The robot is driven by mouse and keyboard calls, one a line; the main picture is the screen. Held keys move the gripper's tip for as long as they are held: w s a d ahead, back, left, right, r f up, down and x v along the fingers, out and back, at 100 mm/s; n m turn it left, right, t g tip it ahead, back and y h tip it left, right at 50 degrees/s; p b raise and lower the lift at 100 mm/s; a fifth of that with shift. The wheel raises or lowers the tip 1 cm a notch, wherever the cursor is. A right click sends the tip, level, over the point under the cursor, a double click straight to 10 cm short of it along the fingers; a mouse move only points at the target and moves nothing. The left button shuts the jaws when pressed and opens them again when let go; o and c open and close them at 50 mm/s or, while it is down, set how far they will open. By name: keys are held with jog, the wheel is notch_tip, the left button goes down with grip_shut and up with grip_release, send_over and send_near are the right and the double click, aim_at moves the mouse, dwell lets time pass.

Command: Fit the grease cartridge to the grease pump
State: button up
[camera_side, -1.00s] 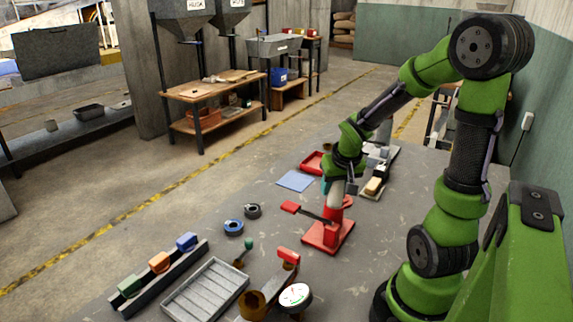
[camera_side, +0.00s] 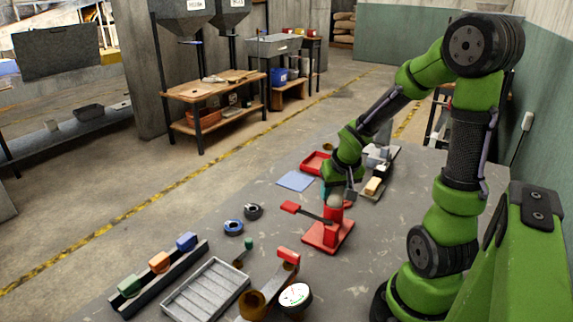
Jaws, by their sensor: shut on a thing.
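The red grease pump (camera_side: 322,238) stands on the grey table, with a square base, an upright post and a lever that reaches left to a red grip. My gripper (camera_side: 340,197) is directly over the pump's post, pointing down. It is shut on a pale piece, which I take for the grease cartridge (camera_side: 334,201). Only a small part of the cartridge shows, at the top of the red post. The fingers hide much of it, and I cannot tell how deep it sits in the post.
In front are a brown fitting with a gauge (camera_side: 295,297), a grey ribbed tray (camera_side: 206,289) and a rail with coloured blocks (camera_side: 160,263). Two rings (camera_side: 234,227) lie left of the pump. A blue sheet (camera_side: 295,181) and red tray (camera_side: 316,163) lie behind.

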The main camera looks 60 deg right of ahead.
jog(key=shift+f, duration=0.25)
dwell(3.2)
jog(key=shift+r, duration=0.3)
dwell(0.7)
jog(key=o, duration=1.2)
jog(key=v, duration=1.7)
jog(key=shift+a+f, duration=0.1)
